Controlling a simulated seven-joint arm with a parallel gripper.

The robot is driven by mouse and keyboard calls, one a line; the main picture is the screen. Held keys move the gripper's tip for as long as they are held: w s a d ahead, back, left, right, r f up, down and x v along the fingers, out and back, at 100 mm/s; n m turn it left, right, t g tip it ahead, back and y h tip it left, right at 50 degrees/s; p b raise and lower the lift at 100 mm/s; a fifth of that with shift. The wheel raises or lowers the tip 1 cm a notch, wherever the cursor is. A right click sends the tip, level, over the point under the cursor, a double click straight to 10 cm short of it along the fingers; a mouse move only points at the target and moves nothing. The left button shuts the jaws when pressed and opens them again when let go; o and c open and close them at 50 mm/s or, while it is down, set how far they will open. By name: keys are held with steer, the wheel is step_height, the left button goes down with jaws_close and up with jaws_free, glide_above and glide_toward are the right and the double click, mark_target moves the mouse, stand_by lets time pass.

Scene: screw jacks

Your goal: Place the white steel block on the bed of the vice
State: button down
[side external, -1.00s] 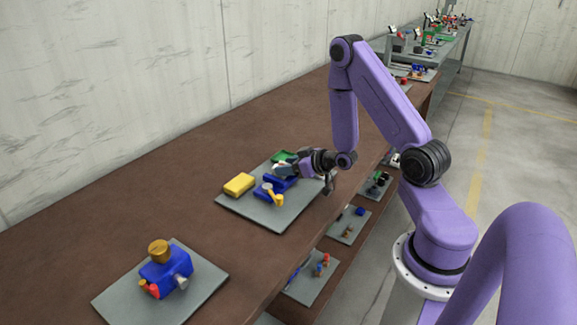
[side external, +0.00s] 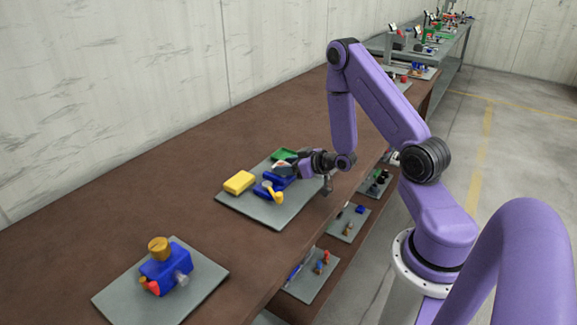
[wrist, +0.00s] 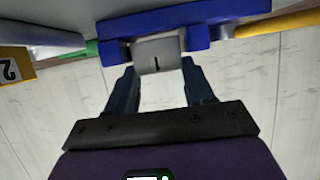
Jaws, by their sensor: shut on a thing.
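The vice is blue (side external: 268,189) with a yellow handle (side external: 277,196) and stands on a grey plate on the brown bench. In the wrist view the blue vice (wrist: 180,20) fills the top. My gripper (wrist: 158,72) is shut on the white steel block (wrist: 158,58), which bears a dark mark. The block shows between the two blue jaw ends of the vice, close to its body. Whether it touches the bed cannot be told. In the side view my gripper (side external: 290,168) is at the vice and mostly hides the block.
A yellow block (side external: 239,182) lies left of the vice, and a green piece (side external: 284,154) lies behind it on the same grey plate (side external: 272,218). Another blue device (side external: 166,267) stands on a plate at front left. The bench between the plates is clear.

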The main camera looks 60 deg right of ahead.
steer(key=shift+s+f, duration=0.15)
steer(key=shift+f, duration=0.5)
steer(key=shift+c, duration=2.1)
jaws_free()
steer(key=shift+o, duration=0.4)
steer(key=shift+r, duration=0.55)
step_height(320, 180, up, 8)
steer(key=a, duration=1.7)
steer(key=shift+w+a+f, duration=0.2)
steer(key=shift+w+f, duration=0.05)
steer(key=shift+w, duration=0.1)
